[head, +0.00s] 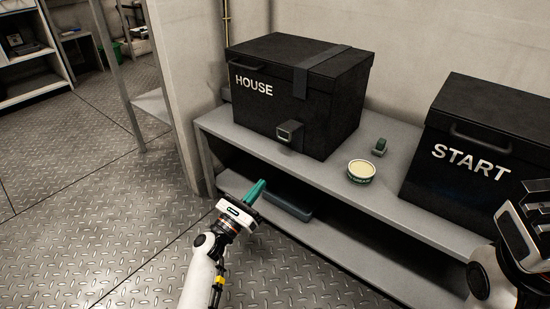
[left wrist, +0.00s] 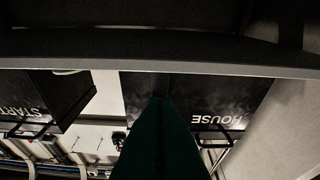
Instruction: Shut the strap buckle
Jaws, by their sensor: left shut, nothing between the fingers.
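The black HOUSE box (head: 345,110) stands on the grey bench with its lid down. A dark strap (head: 318,70) crosses the lid and hangs a little over its front edge. A metal-framed buckle (head: 290,132) sits low on the box front, below the strap end; whether it is latched is too small to tell. My left gripper (head: 257,189) is shut and empty, its green fingers in front of and below the bench edge, apart from the buckle. In the left wrist view the HOUSE box (left wrist: 190,100) appears upside down behind the fingers (left wrist: 160,140). My right gripper (head: 525,205) is partly cut off at the right edge.
The bench (head: 330,182) has a lower shelf holding a dark flat item (head: 287,204). A round tin (head: 361,171) and a small green item (head: 380,146) stand beside the HOUSE box. The black START box (head: 480,125) is at the right. Open floor lies at the left.

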